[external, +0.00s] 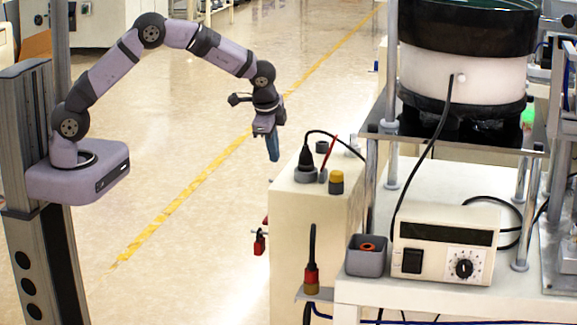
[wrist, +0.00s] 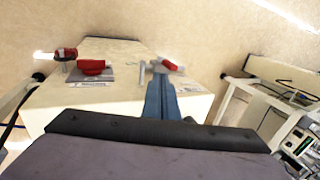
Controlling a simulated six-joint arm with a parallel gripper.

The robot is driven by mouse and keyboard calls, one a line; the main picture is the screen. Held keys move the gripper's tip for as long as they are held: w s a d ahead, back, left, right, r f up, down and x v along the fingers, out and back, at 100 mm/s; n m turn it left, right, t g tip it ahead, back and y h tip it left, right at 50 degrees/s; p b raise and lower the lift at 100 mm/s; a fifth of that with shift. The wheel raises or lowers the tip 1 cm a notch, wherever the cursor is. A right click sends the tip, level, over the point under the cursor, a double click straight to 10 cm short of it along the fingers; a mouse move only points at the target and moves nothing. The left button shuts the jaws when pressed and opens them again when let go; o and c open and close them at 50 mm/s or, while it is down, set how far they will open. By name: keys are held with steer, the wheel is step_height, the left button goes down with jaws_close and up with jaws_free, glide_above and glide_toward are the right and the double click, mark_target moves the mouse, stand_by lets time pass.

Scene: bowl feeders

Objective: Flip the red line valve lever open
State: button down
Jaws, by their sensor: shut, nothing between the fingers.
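My gripper (external: 273,148) points down, with its blue-grey fingers together and empty. It hangs in the air left of the cream cabinet (external: 315,220), above the level of the cabinet's top. Red parts (external: 259,243) stick out from the cabinet's left side, well below the fingertips. In the wrist view the closed fingers (wrist: 160,78) reach over a pale box. A small red handle (wrist: 172,65) shows close beside the fingertips in the picture; contact cannot be told. A red block on a grey plate (wrist: 92,68) and another red part (wrist: 66,53) lie further left. Which red part is the valve lever is unclear.
Black connectors, a thin red stick (external: 329,156) and a yellow-topped knob (external: 336,182) stand on the cabinet top. A controller box (external: 444,245), grey cup (external: 367,260) and bowl feeder (external: 463,80) are to the right. Open floor lies left of the cabinet.

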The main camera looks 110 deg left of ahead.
steer(key=p+x, duration=0.1)
steer(key=x, duration=0.8)
steer(key=shift+a, duration=0.25)
stand_by(0.4)
steer(key=shift+a+r, duration=0.15)
steer(key=shift+a, duration=0.45)
steer(key=shift+a+r, duration=0.15)
steer(key=shift+a, duration=0.45)
steer(key=a+f+h+b, duration=0.1)
steer(key=a+f+b, duration=0.1)
steer(key=a, duration=0.5)
steer(key=shift+a+f+h, duration=0.15)
steer(key=shift+f+h, duration=0.15)
steer(key=shift+f, duration=0.25)
steer(key=shift+a+f, duration=0.25)
steer(key=shift+r, duration=0.1)
steer(key=b+v, duration=0.1)
steer(key=v, duration=0.6)
stand_by(0.4)
